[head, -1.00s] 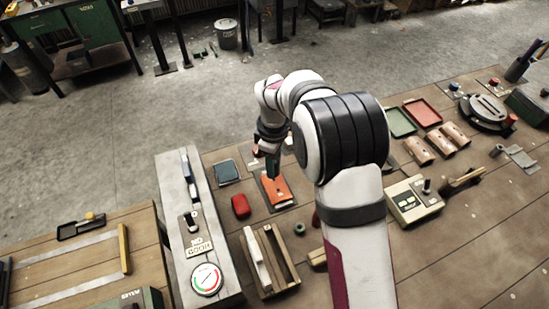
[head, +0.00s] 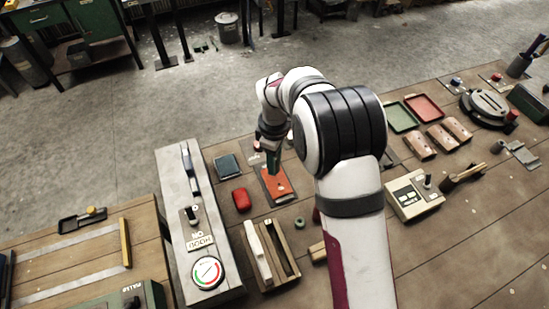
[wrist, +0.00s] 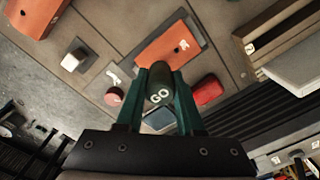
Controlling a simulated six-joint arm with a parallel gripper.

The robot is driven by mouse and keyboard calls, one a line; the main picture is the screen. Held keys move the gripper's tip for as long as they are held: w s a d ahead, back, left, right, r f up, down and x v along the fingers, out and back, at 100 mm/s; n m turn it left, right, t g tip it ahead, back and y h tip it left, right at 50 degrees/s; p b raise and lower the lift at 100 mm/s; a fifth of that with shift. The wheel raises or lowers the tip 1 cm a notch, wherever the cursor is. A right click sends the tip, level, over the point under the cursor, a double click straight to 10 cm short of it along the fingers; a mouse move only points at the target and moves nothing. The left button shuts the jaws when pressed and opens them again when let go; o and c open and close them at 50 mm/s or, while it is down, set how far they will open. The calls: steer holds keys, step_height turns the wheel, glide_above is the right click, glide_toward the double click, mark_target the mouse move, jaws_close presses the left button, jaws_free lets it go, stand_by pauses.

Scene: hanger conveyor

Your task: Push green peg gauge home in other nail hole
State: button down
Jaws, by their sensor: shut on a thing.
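The green peg gauge (wrist: 159,92), its dark end marked "GO", is between the fingers of my gripper (wrist: 160,78) in the wrist view. My gripper is shut on it. In the head view my gripper (head: 273,162) is over the far end of the orange plate (head: 277,186) on its dark mat. The plate also shows in the wrist view (wrist: 172,46), beyond the peg, with a small pale mark. The peg's lower end is hidden, so I cannot tell whether it is in a hole or above one.
A red case (head: 241,199) and a dark square pad (head: 228,167) lie left of the plate. A wooden tray (head: 291,262) and a small green ring (head: 299,223) are in front. A grey panel with a dial (head: 207,272) stands at left. A switch box (head: 413,195) is at right.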

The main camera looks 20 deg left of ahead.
steer(key=shift+f, duration=1.15)
stand_by(0.4)
steer(key=c, duration=0.8)
jaws_free()
steer(key=o, duration=0.6)
steer(key=shift+r, duration=3.05)
